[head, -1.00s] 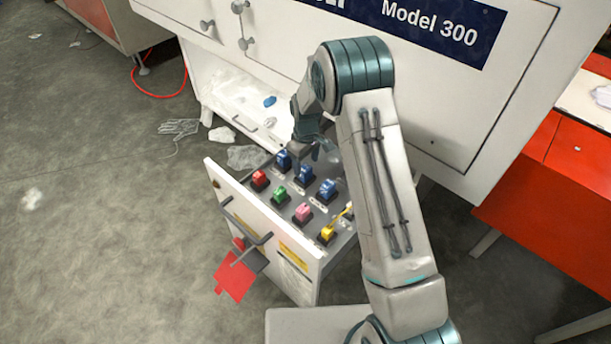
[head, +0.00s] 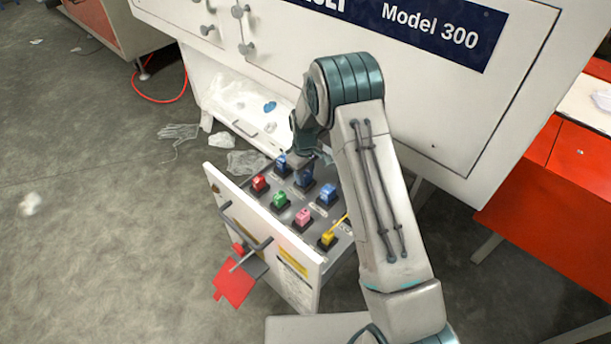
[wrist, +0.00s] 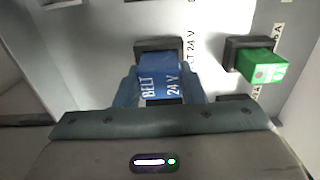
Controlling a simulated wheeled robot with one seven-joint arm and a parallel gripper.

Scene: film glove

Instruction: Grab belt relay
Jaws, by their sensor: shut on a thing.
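The belt relay is a blue block lettered "BELT 24 V" (wrist: 160,78) in the middle of the wrist view, at a black socket. My gripper (wrist: 160,90) is shut on it, with one blue-grey finger along each side. In the head view my gripper (head: 305,168) reaches down into the open drawer onto the middle blue relay (head: 304,179), partly hidden by the fingers. I cannot tell whether the relay is still fully seated.
The open drawer (head: 255,228) also holds red (head: 259,183), green (head: 280,200), pink (head: 303,217), yellow (head: 328,238) and other blue relays (head: 328,194). The green one (wrist: 262,66) is close at right in the wrist view. The white machine (head: 400,85) rises behind.

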